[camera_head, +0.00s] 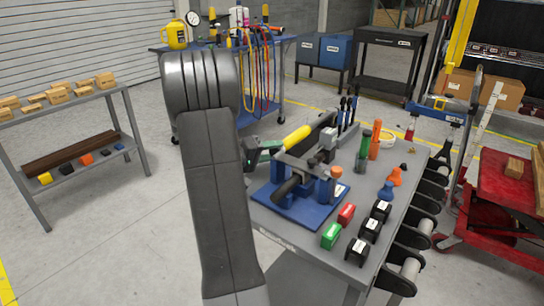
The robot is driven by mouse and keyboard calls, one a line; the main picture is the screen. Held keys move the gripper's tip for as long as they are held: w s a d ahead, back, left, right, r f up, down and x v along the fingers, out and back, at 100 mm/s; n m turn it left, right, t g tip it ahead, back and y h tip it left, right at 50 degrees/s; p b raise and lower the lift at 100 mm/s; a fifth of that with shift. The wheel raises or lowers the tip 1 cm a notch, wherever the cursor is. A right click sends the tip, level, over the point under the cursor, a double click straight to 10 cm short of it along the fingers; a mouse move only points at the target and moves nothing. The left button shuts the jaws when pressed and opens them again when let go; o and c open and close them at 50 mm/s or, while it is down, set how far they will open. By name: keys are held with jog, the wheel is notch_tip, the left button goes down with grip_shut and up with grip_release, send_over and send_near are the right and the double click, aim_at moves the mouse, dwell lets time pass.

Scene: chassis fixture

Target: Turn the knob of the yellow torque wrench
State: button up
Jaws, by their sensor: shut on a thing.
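The yellow torque wrench (297,138) lies at a slant over the blue fixture, its yellow handle end toward the left and its dark part running up to the right. My gripper (273,147), dark with a green patch, is shut at the left end of the yellow handle, where the knob is. Its jaws cover the knob, so I cannot see how it is turned. My large grey arm link fills the left-centre foreground and hides part of the arm behind it.
The blue fixture base (297,205) with a dark cylinder stands on the grey workbench (300,241). Red (346,214) and green (331,236) blocks and several black blocks are in front. Green (363,150) and orange (375,140) upright tools stand behind. A red cart (500,185) is at right.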

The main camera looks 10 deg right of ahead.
jog(key=o, duration=1)
jog(key=shift+c, duration=0.2)
jog(key=shift+a, duration=0.1)
jog(key=v, duration=1.3)
jog(key=shift+s+a+p, duration=0.15)
jog(key=shift+a+p, duration=0.15)
jog(key=shift+d, duration=0.1)
jog(key=x, duration=1.4)
jog(key=shift+a, duration=0.2)
